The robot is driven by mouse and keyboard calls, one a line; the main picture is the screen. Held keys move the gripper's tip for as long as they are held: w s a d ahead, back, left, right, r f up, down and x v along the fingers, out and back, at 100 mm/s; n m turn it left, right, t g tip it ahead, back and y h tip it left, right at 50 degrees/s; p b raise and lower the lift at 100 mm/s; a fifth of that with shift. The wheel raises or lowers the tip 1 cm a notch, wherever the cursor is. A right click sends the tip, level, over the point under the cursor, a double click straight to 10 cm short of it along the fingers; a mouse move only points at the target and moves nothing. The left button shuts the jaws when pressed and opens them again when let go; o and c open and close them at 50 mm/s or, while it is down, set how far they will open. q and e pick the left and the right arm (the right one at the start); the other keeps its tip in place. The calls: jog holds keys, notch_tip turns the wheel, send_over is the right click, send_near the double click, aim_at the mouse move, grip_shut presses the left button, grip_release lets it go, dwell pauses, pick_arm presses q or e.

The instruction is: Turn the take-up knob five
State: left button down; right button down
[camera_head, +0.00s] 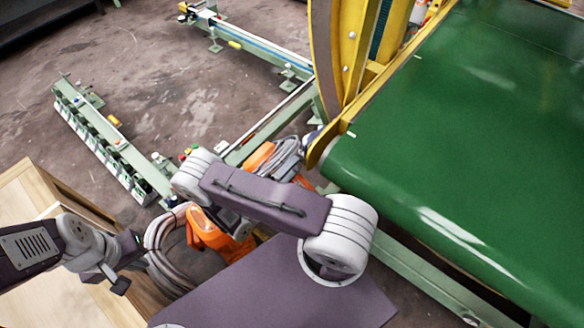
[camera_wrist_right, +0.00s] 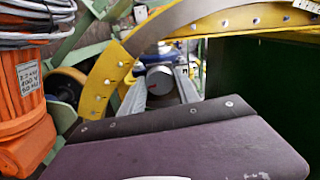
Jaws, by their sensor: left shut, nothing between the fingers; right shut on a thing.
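The take-up knob appears to be the grey round piece (camera_wrist_right: 160,80) with a red mark, in the middle of the right wrist view. My right gripper (camera_wrist_right: 160,108) reaches toward it, its broad purple body filling the bottom of that view. In the head view my right arm hides both the right gripper and the knob. My left gripper (camera_head: 125,268) is shut and empty at the lower left, in front of the wooden box and apart from the machine.
A green conveyor belt (camera_head: 460,150) fills the right side. A yellow ring frame (camera_head: 335,60) stands at its end. An orange motor (camera_wrist_right: 22,120) with coiled cable stands close on the left in the wrist view. A wooden box (camera_head: 25,190) stands at left. Green rails lie beyond.

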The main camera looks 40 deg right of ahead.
jog(key=shift+f+m+p, duration=0.15)
jog(key=shift+m+p, duration=0.45)
jog(key=shift+m, duration=14.5)
jog(key=c, duration=0.9)
grip_release()
jog(key=b+v, duration=0.1)
jog(key=v, duration=0.8)
jog(key=shift+a, duration=0.1)
